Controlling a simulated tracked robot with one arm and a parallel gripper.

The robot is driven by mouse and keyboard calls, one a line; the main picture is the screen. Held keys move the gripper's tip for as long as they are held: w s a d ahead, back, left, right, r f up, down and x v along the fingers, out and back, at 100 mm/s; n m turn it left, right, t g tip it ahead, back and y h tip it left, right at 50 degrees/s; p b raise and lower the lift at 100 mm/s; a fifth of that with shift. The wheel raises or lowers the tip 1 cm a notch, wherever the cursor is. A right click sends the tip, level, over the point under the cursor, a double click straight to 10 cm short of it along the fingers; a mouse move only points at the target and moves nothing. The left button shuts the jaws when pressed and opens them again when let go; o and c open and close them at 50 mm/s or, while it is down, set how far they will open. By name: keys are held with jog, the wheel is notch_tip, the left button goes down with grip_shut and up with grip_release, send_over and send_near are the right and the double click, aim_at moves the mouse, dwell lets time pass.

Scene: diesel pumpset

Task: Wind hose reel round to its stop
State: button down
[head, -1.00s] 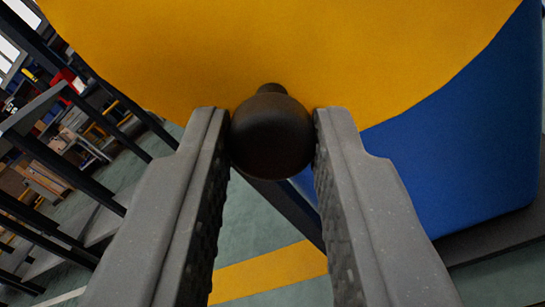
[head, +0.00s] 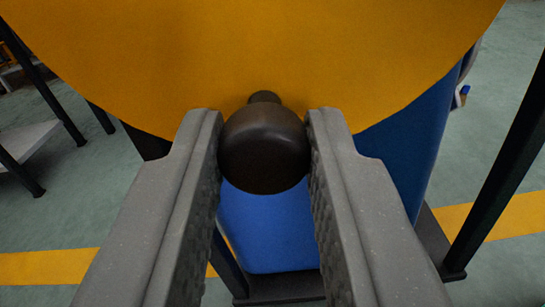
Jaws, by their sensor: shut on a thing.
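The hose reel shows in the head view as a large yellow disc (head: 250,45) filling the top of the picture. A dark round knob (head: 264,148) on a short neck stands out from the disc near its lower edge. My gripper (head: 264,135) is shut on the knob, with one grey finger against each side. The reel's stop is not visible.
A blue body (head: 265,225) stands behind and below the disc, on a dark base (head: 280,288). A dark post (head: 500,165) rises at the right. A grey shelf (head: 28,140) with dark legs is at the left. Green floor with a yellow stripe (head: 45,266) shows around.

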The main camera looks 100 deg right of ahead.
jog(key=shift+w+r, duration=0.1)
jog(key=c, duration=1.2)
grip_release()
jog(key=shift+a, duration=0.1)
jog(key=shift+w, duration=0.1)
jog(key=shift+w+a, duration=0.2)
jog(key=shift+a, duration=0.15)
jog(key=p+v, duration=0.2)
jog(key=v, duration=1.1)
jog(key=shift+s+p, duration=0.2)
jog(key=shift+p, duration=0.2)
